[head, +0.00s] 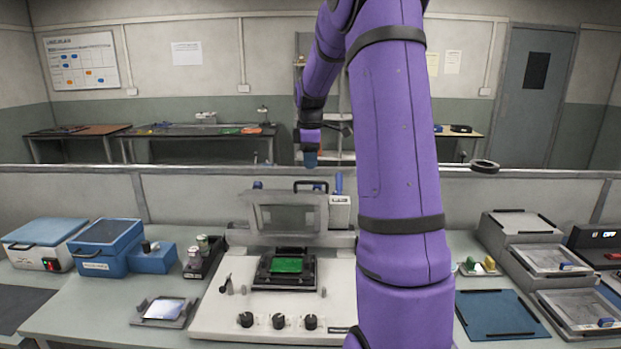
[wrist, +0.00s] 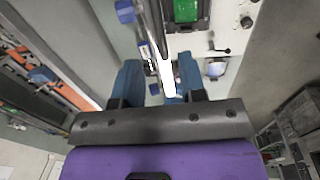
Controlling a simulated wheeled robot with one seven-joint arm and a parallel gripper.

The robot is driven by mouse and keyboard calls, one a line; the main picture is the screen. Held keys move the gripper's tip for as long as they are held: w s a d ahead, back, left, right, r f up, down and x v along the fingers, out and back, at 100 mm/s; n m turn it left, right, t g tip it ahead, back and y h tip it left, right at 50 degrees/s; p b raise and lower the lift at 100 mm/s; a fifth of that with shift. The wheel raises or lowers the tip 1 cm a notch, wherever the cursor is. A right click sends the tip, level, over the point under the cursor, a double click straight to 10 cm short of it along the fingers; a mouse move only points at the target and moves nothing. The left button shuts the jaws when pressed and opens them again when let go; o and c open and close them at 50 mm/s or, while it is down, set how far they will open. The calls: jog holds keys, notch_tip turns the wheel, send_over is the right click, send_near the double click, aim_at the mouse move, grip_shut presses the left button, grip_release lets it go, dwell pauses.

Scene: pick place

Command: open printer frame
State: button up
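The printer is an off-white base (head: 230,315) with several black knobs along its front. Its grey printer frame (head: 256,215) stands raised at the back, with a see-through window and a black handle (head: 297,185) on top. A green board (head: 287,266) lies in a black holder under the front of the frame. My gripper (head: 310,160) is in the air above and behind the handle, apart from it in the head view. In the wrist view, its two blue fingers (wrist: 160,78) are spread, with the frame's edge (wrist: 152,25) showing ahead; whether anything lies between them is unclear.
Left of the printer are blue boxes (head: 105,235), a dark tray with small jars (head: 205,254) and a small tray (head: 163,309). On the right are a blue mat (head: 497,313) and stacked grey trays (head: 520,228). A low partition (head: 190,190) runs behind the bench.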

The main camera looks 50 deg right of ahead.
aim_at(310, 182)
jog(key=f, duration=0.6)
jog(key=shift+w+d, duration=0.2)
grip_shut()
